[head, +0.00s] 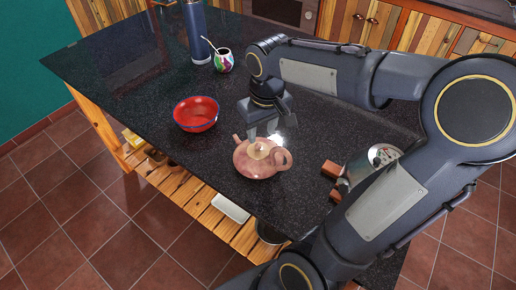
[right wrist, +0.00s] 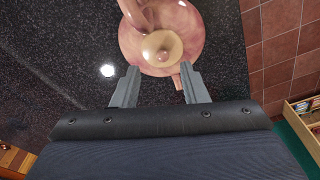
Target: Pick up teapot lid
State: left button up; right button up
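The pink teapot (head: 254,165) stands on the dark speckled countertop near its front edge. Its pale lid (head: 259,150) sits on top, with a round knob. In the right wrist view the lid (right wrist: 162,47) shows on the teapot (right wrist: 195,28), just beyond the fingertips. My right gripper (head: 262,134) is above the teapot, pointing down. In the right wrist view its two fingers (right wrist: 161,78) are spread apart with nothing between them, a little short of the lid's knob. My left gripper is not in view.
A red bowl (head: 196,124) stands left of the teapot. A blue bottle (head: 195,35) and a colourful mate cup (head: 223,61) stand farther back. A metal pot (head: 382,155) and brown blocks (head: 332,169) are to the right, partly behind my arm. The countertop (head: 110,65) is clear at the left.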

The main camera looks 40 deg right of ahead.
aim_at(258, 145)
jog(key=f, duration=0.3)
jog(key=w+f, duration=0.1)
jog(key=f, duration=0.1)
jog(key=shift+f+p, duration=0.15)
jog(key=shift+p, duration=0.15)
jog(key=shift+a, duration=0.1)
grip_shut()
